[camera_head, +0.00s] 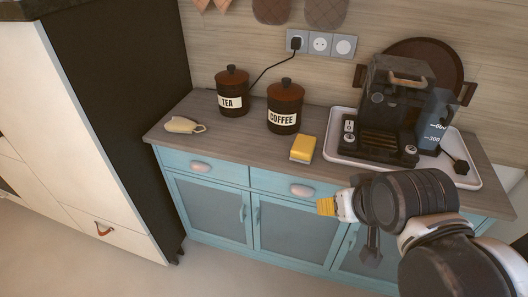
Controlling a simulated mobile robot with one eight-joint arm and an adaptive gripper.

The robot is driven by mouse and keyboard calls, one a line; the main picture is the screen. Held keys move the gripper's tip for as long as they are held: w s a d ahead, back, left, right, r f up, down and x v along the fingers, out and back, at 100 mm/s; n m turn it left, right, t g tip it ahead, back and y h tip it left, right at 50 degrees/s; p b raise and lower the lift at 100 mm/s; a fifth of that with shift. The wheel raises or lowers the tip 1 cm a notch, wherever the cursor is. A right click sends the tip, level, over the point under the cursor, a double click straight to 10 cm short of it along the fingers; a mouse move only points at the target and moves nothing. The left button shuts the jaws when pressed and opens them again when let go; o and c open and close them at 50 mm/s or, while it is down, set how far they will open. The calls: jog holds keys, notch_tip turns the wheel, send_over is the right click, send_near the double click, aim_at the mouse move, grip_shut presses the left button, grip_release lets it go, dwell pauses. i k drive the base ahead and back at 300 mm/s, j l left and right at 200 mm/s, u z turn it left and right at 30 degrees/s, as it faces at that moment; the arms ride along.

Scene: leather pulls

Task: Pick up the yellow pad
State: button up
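The yellow pad (303,148) lies on the wooden countertop close to its front edge. It is a small block with a yellow top and a paler front side. It sits right of and in front of the coffee canister (285,107), apart from it, and left of the white tray (334,147). My arm enters from the lower right. A dark part of my gripper (371,248) shows below the arm, in front of the blue cabinet, right of and below the pad and apart from it. My arm hides much of the gripper, and its opening cannot be made out.
A tea canister (232,92) and a small beige item (184,125) stand on the left of the counter. A coffee machine (383,113) and a clear water container (435,119) are on the tray. Bare countertop (226,140) lies left of the pad. A tall cabinet (117,100) bounds the left.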

aim_at(302, 150)
jog(key=z, duration=2)
jog(key=u, duration=2)
jog(key=i+z, duration=0.2)
jog(key=z, duration=0.2)
jog(key=i+j+z, duration=0.2)
jog(key=z, duration=0.2)
jog(key=i+j+z, duration=0.15)
jog(key=z, duration=0.25)
